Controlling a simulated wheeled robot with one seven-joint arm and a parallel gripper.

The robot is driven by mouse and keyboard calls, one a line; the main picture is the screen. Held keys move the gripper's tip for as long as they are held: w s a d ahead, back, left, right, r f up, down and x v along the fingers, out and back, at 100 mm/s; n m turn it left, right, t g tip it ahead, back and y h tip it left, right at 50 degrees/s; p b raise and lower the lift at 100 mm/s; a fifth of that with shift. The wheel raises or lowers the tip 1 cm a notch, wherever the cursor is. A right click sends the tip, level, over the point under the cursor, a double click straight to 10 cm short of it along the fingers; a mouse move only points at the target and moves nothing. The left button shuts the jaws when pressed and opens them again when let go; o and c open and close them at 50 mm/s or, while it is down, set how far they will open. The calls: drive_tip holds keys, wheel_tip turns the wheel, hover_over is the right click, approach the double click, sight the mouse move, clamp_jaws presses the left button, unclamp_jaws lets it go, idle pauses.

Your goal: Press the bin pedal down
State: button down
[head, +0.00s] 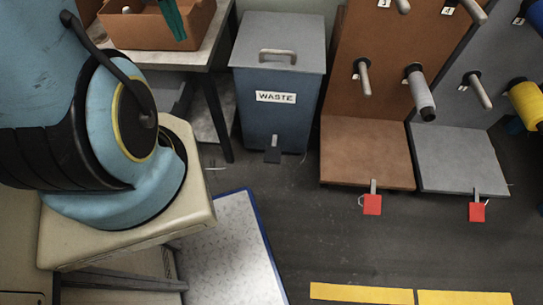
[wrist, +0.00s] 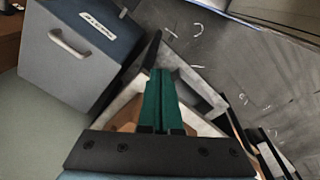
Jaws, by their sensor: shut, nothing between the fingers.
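The waste bin (head: 262,110) is a blue-grey box with a lid, a handle and a WASTE label, upright on the floor in the head view. Its lid looks closed. The dark pedal (head: 273,155) sticks out low at its front, near the floor. In the wrist view the bin (wrist: 75,75) is at the upper left; I cannot make out the pedal there for certain. My gripper (wrist: 161,75) has green fingers, shut and empty. In the head view the green fingers (head: 178,36) show at the top left, left of the bin and well above the pedal, apart from both.
A table (head: 219,40) with an open brown box (head: 130,30) stands left of the bin, its dark leg near the bin's front. Right of the bin are brown (head: 367,150) and grey (head: 458,157) stands with pegs and red tabs. Floor before the bin is mostly clear.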

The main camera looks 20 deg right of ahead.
drive_tip(key=d+f+n+b, duration=0.25)
drive_tip(key=f+b, duration=0.25)
drive_tip(key=f, duration=0.3)
drive_tip(key=w+d+f+n+b, duration=0.1)
drive_tip(key=d+f+b, duration=0.3)
drive_tip(key=f+b, duration=0.25)
drive_tip(key=d+f+n+b, duration=0.2)
drive_tip(key=d+f+b, duration=0.2)
drive_tip(key=f, duration=0.5)
drive_tip(key=n+g+b, duration=0.1)
drive_tip(key=n+b, duration=0.4)
drive_tip(key=b, duration=1)
hover_over(272, 154)
wheel_tip(272, 154, down, 20)
drive_tip(key=shift+y, duration=0.3)
wheel_tip(272, 154, down, 14)
drive_tip(key=b, duration=0.8)
